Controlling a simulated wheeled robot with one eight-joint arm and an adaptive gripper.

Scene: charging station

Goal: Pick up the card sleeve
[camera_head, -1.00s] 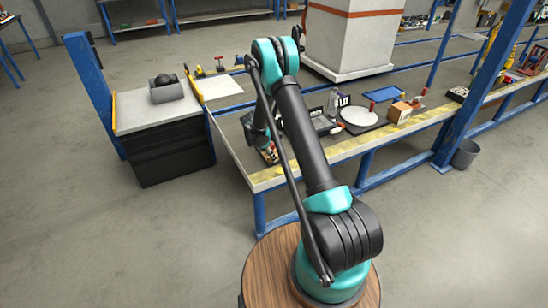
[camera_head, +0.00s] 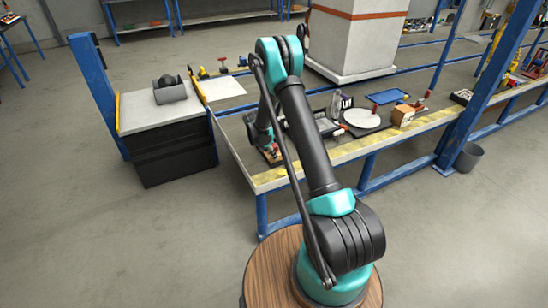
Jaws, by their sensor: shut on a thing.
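My arm rises from its round base and bends over the bench (camera_head: 270,180) at its near left corner. My gripper (camera_head: 268,146) is low over the bench there, small and partly hidden behind my own arm links. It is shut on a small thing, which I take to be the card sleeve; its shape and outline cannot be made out. Whether it touches the bench top cannot be told.
A white disc (camera_head: 362,118) on a dark plate, a cardboard box (camera_head: 403,115) and a blue tray (camera_head: 387,96) stand to the right on the bench. A blue post (camera_head: 488,85) rises at right. A black cabinet (camera_head: 170,152) stands left. The front floor is clear.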

